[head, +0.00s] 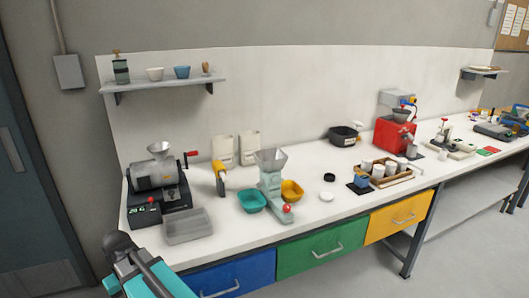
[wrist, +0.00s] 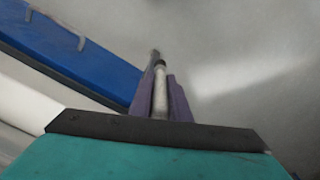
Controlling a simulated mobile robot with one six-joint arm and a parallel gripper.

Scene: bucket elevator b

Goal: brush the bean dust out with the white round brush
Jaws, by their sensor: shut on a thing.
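In the wrist view my gripper (wrist: 161,100) is shut on a slim round pale rod with a dark band near its far end, which looks like the white round brush (wrist: 160,92). It points away from the camera, between the two purple fingers, over the floor beside the blue drawer. The pale green bucket elevator (head: 270,185) with a grey hopper on top and a red knob stands on the bench in the head view. No bean dust can be made out. My gripper does not show in the head view, only part of my arm at the lower left.
A teal bowl (head: 251,201) and a yellow bowl (head: 291,191) flank the elevator. A wooden tray (head: 404,177) with cups is to the right. The blue drawer (head: 234,277) fronts the bench.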

